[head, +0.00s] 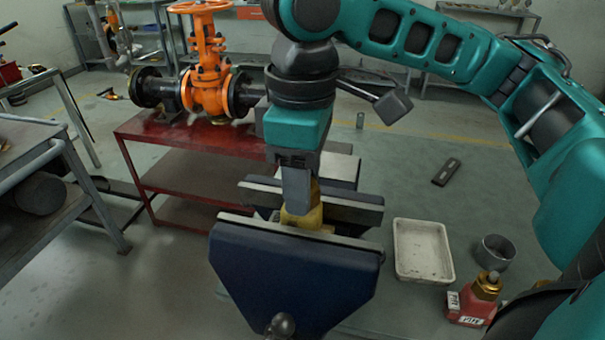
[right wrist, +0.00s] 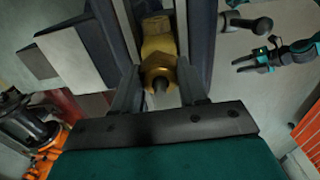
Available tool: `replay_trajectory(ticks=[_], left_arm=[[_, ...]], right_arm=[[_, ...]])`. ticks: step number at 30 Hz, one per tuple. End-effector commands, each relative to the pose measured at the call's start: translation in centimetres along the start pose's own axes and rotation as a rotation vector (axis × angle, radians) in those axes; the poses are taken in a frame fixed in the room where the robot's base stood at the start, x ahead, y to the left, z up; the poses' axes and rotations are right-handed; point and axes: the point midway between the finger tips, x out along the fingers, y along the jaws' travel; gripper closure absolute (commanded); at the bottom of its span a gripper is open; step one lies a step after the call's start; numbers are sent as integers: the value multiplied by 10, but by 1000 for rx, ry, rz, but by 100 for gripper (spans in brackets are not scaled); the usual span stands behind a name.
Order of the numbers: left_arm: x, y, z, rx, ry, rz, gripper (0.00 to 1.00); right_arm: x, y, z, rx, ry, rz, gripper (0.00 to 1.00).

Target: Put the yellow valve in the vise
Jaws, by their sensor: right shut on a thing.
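The yellow valve (head: 302,217) is low between the two jaws of the blue vise (head: 290,270). My right gripper (head: 297,200) is above the vise, pointing down, shut on the valve. In the right wrist view, the valve's brass nut and stem (right wrist: 160,75) are between the two fingers (right wrist: 158,88), and its yellow body runs on between the vise jaws (right wrist: 201,40). Whether the jaws touch the valve is hard to tell. My left gripper (right wrist: 250,60) shows small at the right of the right wrist view; its opening is unclear. The head view does not show it.
On the green bench (head: 400,180) are a white tray (head: 422,250), a grey cup (head: 494,251), a red part with a brass top (head: 480,300) and a dark flat tool (head: 446,172). A red table (head: 190,140) bears an orange gate valve (head: 207,85) behind left.

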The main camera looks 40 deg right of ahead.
Motion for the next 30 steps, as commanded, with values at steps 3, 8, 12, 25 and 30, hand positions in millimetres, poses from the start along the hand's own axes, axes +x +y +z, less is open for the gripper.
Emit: replay_trajectory(ticks=[3,8,12,25,30], left_arm=[[0,0,0,0,-1,0,57],[0,0,0,0,0,0,57],[0,0,0,0,0,0,57],[0,0,0,0,0,0,57],[-1,0,-3,0,2,0,57]], right_arm=[[-1,0,0,0,2,1,95],[-1,0,0,1,2,0,95],[-1,0,0,1,2,0,95],[0,0,0,0,1,0,28],[-2,0,0,0,-1,-1,28]])
